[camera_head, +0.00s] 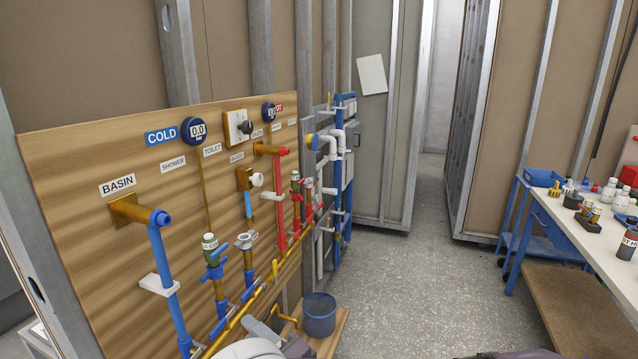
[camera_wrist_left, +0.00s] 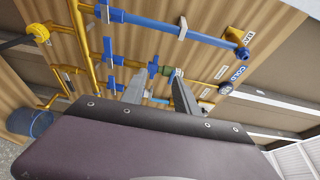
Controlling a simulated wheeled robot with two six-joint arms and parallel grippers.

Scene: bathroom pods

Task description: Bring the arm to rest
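My left gripper (camera_head: 272,328) shows at the bottom edge of the head view, in front of the lower part of the wooden pipe panel (camera_head: 95,215). In the left wrist view my left gripper (camera_wrist_left: 158,84) has its two grey fingers apart, with nothing held between them. Beyond the fingers is the panel with blue pipes (camera_wrist_left: 190,32) and blue valves. I cannot tell the exact gap between fingertips and pipes. My right gripper does not show clearly in either view.
Red pipes (camera_head: 281,200) and a brass pipe (camera_head: 235,318) also run on the panel. A blue-grey bucket (camera_head: 319,314) stands beside the panel's foot. A workbench (camera_head: 575,225) with bottles and tools is at right. The grey floor (camera_head: 420,285) between is clear.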

